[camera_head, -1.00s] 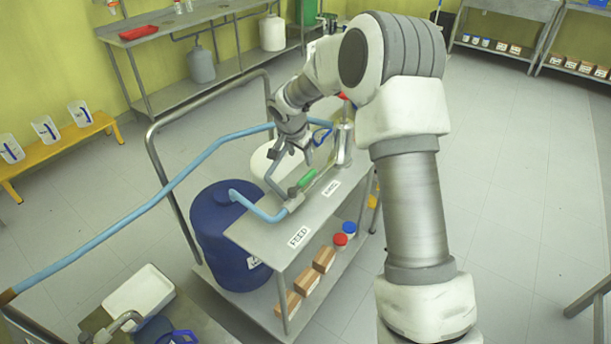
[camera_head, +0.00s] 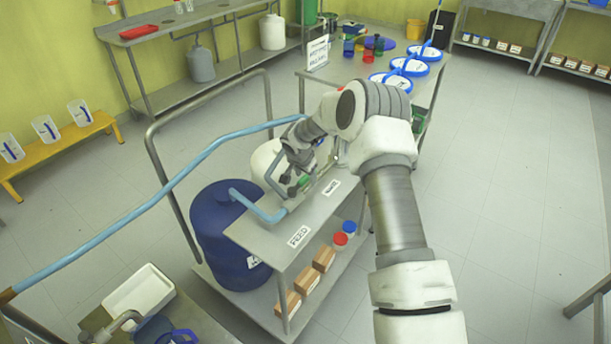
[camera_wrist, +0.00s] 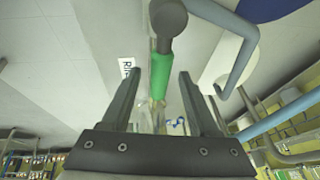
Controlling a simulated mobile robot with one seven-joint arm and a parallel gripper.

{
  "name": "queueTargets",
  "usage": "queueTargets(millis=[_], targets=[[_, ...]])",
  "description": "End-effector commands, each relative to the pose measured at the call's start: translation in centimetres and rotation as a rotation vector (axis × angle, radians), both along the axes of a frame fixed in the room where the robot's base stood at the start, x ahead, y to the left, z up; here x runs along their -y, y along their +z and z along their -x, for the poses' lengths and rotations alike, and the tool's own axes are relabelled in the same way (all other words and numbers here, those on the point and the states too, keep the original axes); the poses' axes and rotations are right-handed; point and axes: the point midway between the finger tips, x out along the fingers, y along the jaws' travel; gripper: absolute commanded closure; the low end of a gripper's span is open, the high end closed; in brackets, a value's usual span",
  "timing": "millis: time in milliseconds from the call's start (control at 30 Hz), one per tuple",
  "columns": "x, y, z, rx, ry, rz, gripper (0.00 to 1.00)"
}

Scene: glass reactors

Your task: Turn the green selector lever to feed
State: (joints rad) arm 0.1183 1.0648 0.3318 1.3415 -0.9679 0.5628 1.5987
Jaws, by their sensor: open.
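The green selector lever (camera_head: 304,181) is on the steel cart top (camera_head: 262,231), partly hidden by my gripper in the head view. In the wrist view its green grip (camera_wrist: 160,76) runs from a grey pivot and lies between my spread fingers. My gripper (camera_wrist: 159,73) is open, one finger on each side of the grip; I cannot tell whether either touches it. In the head view my gripper (camera_head: 292,185) is low over the cart top. The FEED label (camera_head: 299,236) is at the cart's near end. The RINSE label (camera_head: 331,187) is farther back; part shows in the wrist view (camera_wrist: 125,71).
Boxes (camera_head: 307,280) sit on the lower shelf. Floor to the right is clear.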

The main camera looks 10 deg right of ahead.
Motion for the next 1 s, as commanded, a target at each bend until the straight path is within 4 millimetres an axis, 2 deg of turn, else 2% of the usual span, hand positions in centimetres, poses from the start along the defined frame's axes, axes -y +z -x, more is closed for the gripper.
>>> queueTargets(millis=[233, 267, 500, 600, 1000], targets=[[0.02, -0.04, -0.03, 0.000, 0.000, 0.000, 0.39], [0.03, -0.03, -0.03, 0.000, 0.000, 0.000, 0.43], [0.02, -0.01, -0.03, 0.000, 0.000, 0.000, 0.86], [0.02, -0.01, -0.03, 0.000, 0.000, 0.000, 1.00], [0.02, 0.00, -0.03, 0.000, 0.000, 0.000, 1.00]])
